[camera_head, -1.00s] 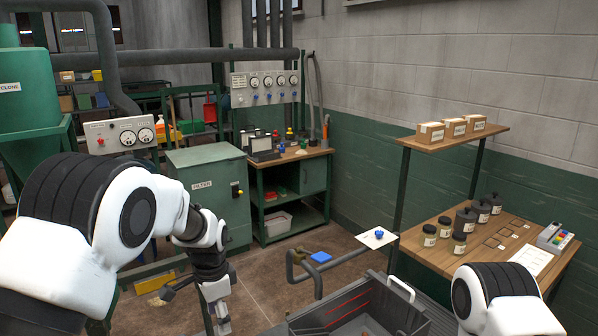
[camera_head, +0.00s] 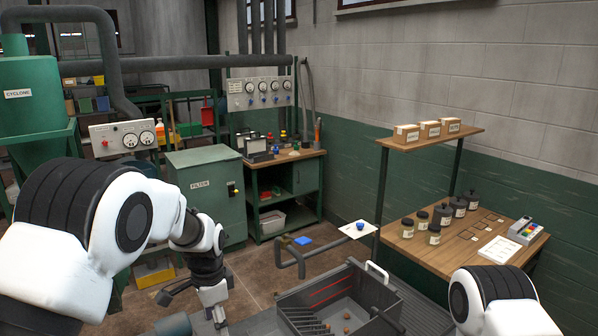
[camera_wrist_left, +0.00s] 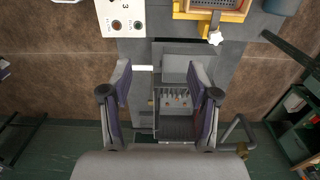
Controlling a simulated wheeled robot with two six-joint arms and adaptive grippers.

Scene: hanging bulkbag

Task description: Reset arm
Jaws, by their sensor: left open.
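My left arm comes in from the left in the head view, with its wrist bent down and the forearm (camera_head: 205,262) above the floor near the grey bin. In the left wrist view the two dark fingers of my left gripper (camera_wrist_left: 163,92) stand wide apart with nothing between them. Beyond them lies a grey bin (camera_wrist_left: 178,128) with small pieces in it. My right arm (camera_head: 492,298) shows only as a white and black link at the lower right; its gripper is out of view.
The grey bin (camera_head: 388,296) with a white handle stands at lower centre, holding a few small brown pieces. A bench (camera_head: 440,250) with jars and a shelf stands at right. A green filter cabinet (camera_head: 212,200) stands behind my left arm.

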